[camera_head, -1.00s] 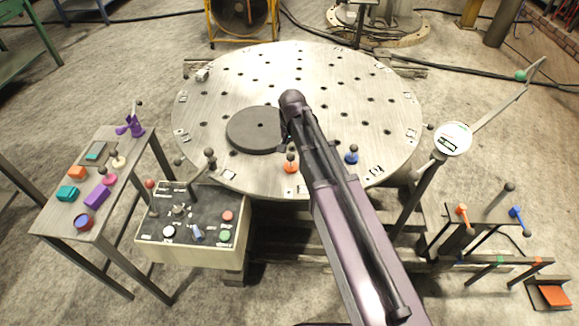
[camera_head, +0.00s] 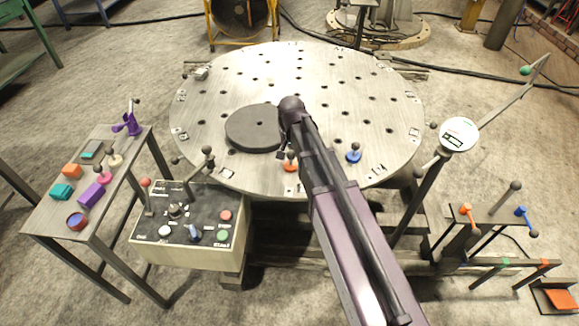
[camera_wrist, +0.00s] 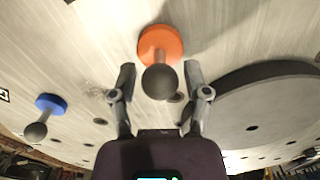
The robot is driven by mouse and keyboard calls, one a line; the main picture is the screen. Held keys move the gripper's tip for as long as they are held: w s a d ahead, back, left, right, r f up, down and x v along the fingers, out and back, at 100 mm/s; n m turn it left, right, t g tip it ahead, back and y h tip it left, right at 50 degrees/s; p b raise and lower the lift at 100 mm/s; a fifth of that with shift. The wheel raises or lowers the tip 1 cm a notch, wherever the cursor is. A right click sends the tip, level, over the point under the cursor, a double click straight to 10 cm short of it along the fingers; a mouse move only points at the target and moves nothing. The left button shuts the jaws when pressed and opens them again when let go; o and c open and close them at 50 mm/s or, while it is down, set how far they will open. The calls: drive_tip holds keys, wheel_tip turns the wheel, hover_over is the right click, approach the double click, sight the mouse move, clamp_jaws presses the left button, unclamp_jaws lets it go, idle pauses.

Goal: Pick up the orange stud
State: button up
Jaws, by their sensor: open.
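The orange stud (camera_head: 290,166) has an orange disc base and a dark ball on top. It stands on the round metal table (camera_head: 330,75) near its front edge. In the wrist view the stud (camera_wrist: 160,45) lies between and just beyond my two fingertips, with its dark ball near them. My gripper (camera_wrist: 159,85) is open and empty. In the head view my gripper (camera_head: 284,150) is mostly hidden by my arm, just beside the stud.
A blue stud (camera_head: 353,152) stands to the right on the table; the wrist view shows it at left (camera_wrist: 50,104). A dark grey disc (camera_head: 252,128) lies close left of the orange stud. A control box (camera_head: 190,240) stands at the front left.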

drive_tip(key=shift+f+b, duration=0.5)
drive_tip(key=shift+f, duration=0.25)
clamp_jaws()
